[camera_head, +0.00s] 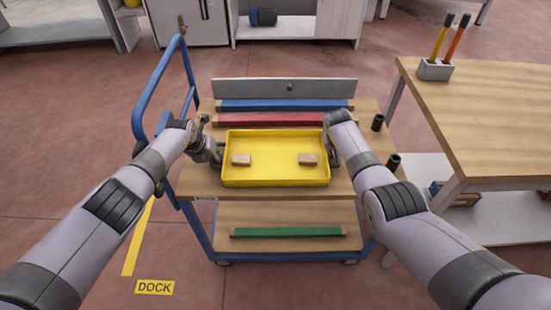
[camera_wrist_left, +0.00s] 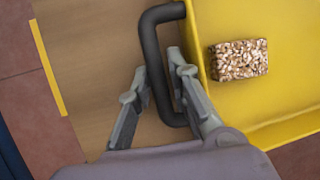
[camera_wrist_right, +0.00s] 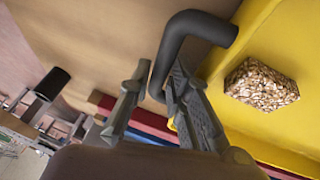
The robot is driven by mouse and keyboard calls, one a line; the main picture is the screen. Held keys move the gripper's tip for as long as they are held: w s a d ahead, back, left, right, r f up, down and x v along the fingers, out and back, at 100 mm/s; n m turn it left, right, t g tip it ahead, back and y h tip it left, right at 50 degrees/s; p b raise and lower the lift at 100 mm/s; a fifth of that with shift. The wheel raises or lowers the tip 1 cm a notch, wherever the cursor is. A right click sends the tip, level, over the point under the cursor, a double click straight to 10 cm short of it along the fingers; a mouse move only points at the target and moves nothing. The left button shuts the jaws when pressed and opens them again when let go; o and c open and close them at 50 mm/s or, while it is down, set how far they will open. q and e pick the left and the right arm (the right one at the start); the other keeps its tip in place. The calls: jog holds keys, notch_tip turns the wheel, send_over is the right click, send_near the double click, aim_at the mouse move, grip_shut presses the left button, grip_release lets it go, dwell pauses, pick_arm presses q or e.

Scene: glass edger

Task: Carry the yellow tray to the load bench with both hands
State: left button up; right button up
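The yellow tray (camera_head: 275,179) lies flat on the wooden top of a blue-framed cart, with two small brown speckled blocks (camera_head: 241,159) (camera_head: 307,159) inside. Dark handles stand at its left and right ends. My left gripper (camera_head: 214,152) is at the left handle (camera_wrist_left: 152,55); its fingers (camera_wrist_left: 158,64) are apart, one on each side of the bar. My right gripper (camera_head: 331,152) is at the right handle (camera_wrist_right: 205,25); its fingers (camera_wrist_right: 160,75) are also apart on either side of the bar. In the head view the fingertips are partly hidden.
The cart (camera_head: 345,183) carries blue (camera_head: 285,105) and red (camera_head: 270,119) bars behind the tray and a green bar (camera_head: 288,231) below. A wooden bench (camera_head: 490,110), mostly clear, stands at right with a tool holder (camera_head: 434,70). Two dark posts (camera_head: 377,122) (camera_head: 393,162) rise by the cart's right edge.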

pick_arm(q)
jog(key=shift+c, duration=0.5)
pick_arm(e)
jog(key=shift+c, duration=0.5)
pick_arm(q)
grip_shut()
pick_arm(e)
grip_shut()
